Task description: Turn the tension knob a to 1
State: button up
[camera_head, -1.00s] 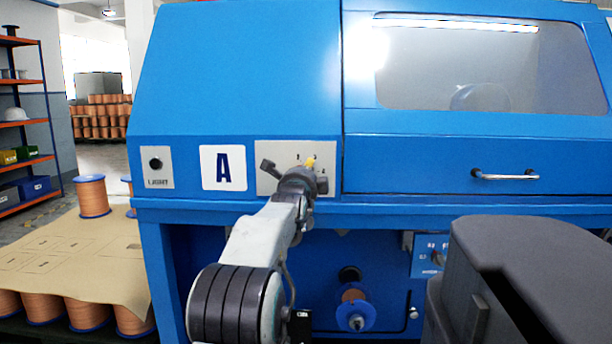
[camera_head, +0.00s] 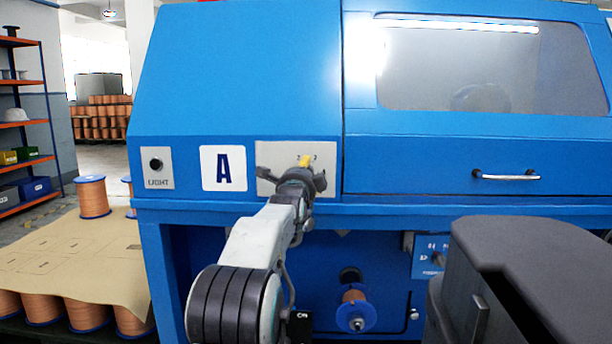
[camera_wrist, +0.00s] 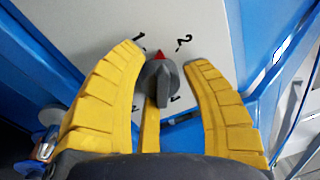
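The dark grey tension knob (camera_wrist: 160,82) sits on a light grey panel (camera_wrist: 228,20), which also shows in the head view (camera_head: 268,153) to the right of the "A" label. In the wrist view a red mark at the knob's top lies between the printed "1" at upper left and "2" at upper right. My gripper (camera_wrist: 168,58) has yellow fingers on both sides of the knob, with narrow gaps visible, and a third finger below it. In the head view my gripper (camera_head: 304,162) covers the knob and part of the panel.
The blue machine (camera_head: 240,70) fills the front. A LIGHT switch (camera_head: 155,165) and the "A" label (camera_head: 223,168) are left of the panel. A copper spool (camera_head: 354,309) is below.

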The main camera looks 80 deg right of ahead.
jog(key=o, duration=0.4)
jog(key=shift+s, duration=0.1)
jog(key=shift+a, duration=0.15)
jog(key=a, duration=1.1)
jog(key=shift+a+f, duration=0.35)
jog(key=shift+f, duration=0.05)
